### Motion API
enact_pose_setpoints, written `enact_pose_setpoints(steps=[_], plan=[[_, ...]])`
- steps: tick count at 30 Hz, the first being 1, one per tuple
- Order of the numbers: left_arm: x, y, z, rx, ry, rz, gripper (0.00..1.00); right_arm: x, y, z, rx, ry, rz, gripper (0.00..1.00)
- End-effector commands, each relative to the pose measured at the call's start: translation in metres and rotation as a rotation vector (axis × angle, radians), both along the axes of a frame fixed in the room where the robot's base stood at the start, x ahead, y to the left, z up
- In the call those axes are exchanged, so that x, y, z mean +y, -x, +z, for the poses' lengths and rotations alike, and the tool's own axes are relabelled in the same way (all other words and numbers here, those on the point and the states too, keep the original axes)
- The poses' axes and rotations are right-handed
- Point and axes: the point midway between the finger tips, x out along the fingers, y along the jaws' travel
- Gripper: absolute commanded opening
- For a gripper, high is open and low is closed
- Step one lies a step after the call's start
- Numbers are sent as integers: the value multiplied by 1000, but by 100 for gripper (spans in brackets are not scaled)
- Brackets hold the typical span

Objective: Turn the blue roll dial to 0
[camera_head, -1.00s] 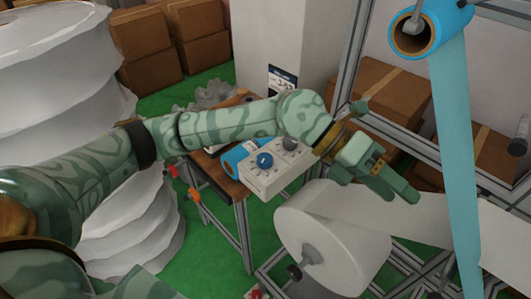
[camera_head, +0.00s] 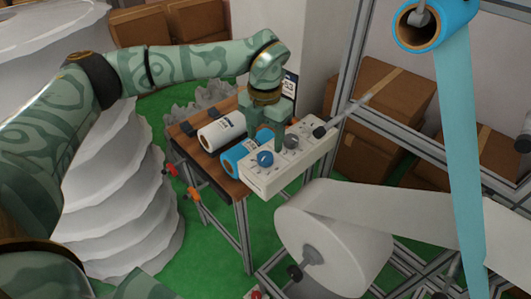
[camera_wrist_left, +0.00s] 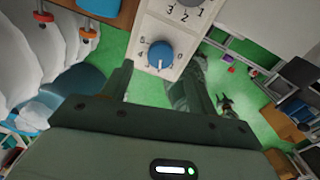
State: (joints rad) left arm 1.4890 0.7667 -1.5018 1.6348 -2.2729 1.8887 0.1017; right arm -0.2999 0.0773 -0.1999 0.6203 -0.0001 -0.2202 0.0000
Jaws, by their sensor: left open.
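The blue roll dial (camera_head: 265,158) sits on the left part of a white control box. In the left wrist view the blue dial (camera_wrist_left: 160,54) lies ahead of the fingers, with dark marks printed around it; I cannot read its setting surely. My left gripper (camera_head: 279,147) points down over the box, just behind and right of the blue dial. In the left wrist view its two fingers (camera_wrist_left: 160,88) are spread apart with nothing between them. A grey dial (camera_head: 291,142) is right of the blue one, and it also shows in the left wrist view (camera_wrist_left: 190,2). My right gripper is out of view.
A wooden table (camera_head: 232,186) left of the box holds a white roll (camera_head: 221,133) and a blue roll (camera_head: 238,155). A big white roll (camera_head: 320,243) stands in front. Blue material (camera_head: 459,160) hangs at the right beside metal frame posts.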

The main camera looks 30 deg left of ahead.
Motion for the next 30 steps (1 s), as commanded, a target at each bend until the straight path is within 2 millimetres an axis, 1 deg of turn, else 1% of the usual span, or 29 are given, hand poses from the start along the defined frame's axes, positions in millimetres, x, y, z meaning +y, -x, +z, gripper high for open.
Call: enact_pose_setpoints(steps=[1, 3, 7, 12, 20, 21, 23, 24, 25, 30], plan=[[0, 1, -14, 4, 0, 0, 59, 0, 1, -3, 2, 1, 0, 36], [0, 0, -28, 2, 0, -2, 59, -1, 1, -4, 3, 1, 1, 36], [0, 0, -46, 1, 1, -1, 59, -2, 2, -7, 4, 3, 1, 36], [0, 0, -56, -1, 1, -1, 59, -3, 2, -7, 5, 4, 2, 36], [0, 0, -56, -2, 1, -1, 59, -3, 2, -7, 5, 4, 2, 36], [0, 0, -56, -2, 1, -1, 48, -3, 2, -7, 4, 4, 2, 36], [-1, 0, -56, -2, 1, -2, 31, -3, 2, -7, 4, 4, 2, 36], [-1, 0, -56, -1, 1, -2, 20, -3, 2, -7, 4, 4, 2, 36], [-1, 0, -56, -1, 1, -2, 14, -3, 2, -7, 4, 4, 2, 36], [0, 0, -56, -2, 1, 1, 15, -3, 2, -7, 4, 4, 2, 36]])
